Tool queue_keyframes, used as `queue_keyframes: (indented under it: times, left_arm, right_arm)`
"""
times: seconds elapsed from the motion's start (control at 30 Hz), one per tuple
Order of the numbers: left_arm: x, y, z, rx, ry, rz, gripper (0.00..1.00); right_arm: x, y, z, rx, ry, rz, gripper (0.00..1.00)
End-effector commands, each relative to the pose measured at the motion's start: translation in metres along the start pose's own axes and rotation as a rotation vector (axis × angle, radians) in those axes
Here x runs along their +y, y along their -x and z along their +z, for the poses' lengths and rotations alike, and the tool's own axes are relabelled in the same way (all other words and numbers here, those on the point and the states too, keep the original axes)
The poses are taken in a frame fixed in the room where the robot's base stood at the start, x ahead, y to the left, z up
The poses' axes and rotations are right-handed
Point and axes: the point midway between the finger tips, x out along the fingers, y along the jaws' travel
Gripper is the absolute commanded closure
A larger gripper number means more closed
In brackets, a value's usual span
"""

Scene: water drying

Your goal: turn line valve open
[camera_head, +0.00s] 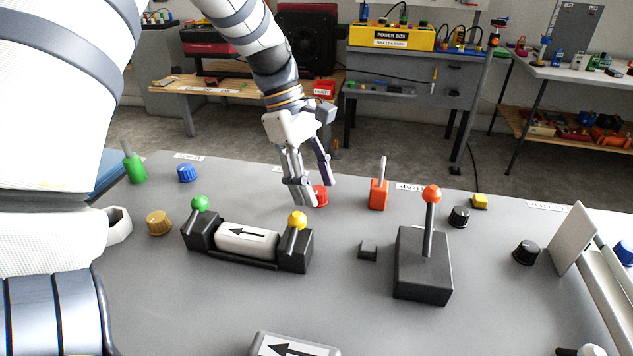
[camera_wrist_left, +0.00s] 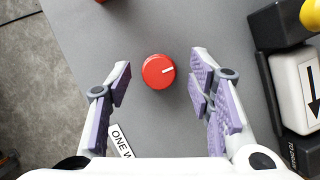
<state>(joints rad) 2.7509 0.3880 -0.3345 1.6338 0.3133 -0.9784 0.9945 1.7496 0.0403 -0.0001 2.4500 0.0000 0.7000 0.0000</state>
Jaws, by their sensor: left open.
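A round red knob (camera_head: 321,195) with a white pointer line stands on the grey panel (camera_head: 360,310). In the left wrist view the red knob (camera_wrist_left: 158,71) lies between and just ahead of the purple-padded fingers, apart from both. My left gripper (camera_head: 314,190) is open and comes down over the knob, its fingers partly hiding it. A label beginning "ONE W" lies near it in the wrist view; the rest is hidden. I cannot tell which control is the line valve.
A black block with a white arrow cartridge (camera_head: 246,240) and green and yellow ball levers stands left of the gripper. An orange switch (camera_head: 379,194) and a tall orange-ball lever (camera_head: 431,195) stand to the right. Workbenches are behind.

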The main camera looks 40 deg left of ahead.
Motion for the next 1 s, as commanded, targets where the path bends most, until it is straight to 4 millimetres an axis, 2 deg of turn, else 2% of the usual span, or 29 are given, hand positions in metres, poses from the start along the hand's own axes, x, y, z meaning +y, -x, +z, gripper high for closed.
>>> queue_keyframes:
  times: [0.3,0.5,0.77,1.0]
  left_arm:
    - [0.0004,-0.0037,0.0005,0.000,-0.001,0.003,0.55]
    - [0.0003,-0.0037,0.0004,0.000,-0.001,0.002,1.00]
    - [0.0002,-0.0035,0.0006,-0.001,-0.013,-0.004,1.00]
    - [0.0012,-0.0029,0.0005,0.001,-0.110,-0.043,1.00]
  right_arm:
    - [-0.0001,0.0000,-0.0002,0.000,0.000,0.000,0.59]
    - [-0.0001,-0.0001,-0.0001,0.000,0.000,0.000,0.59]
    - [-0.0001,0.0006,-0.0006,0.002,0.000,0.000,0.59]
    - [-0.0002,0.0045,-0.0032,0.014,0.001,-0.001,0.59]
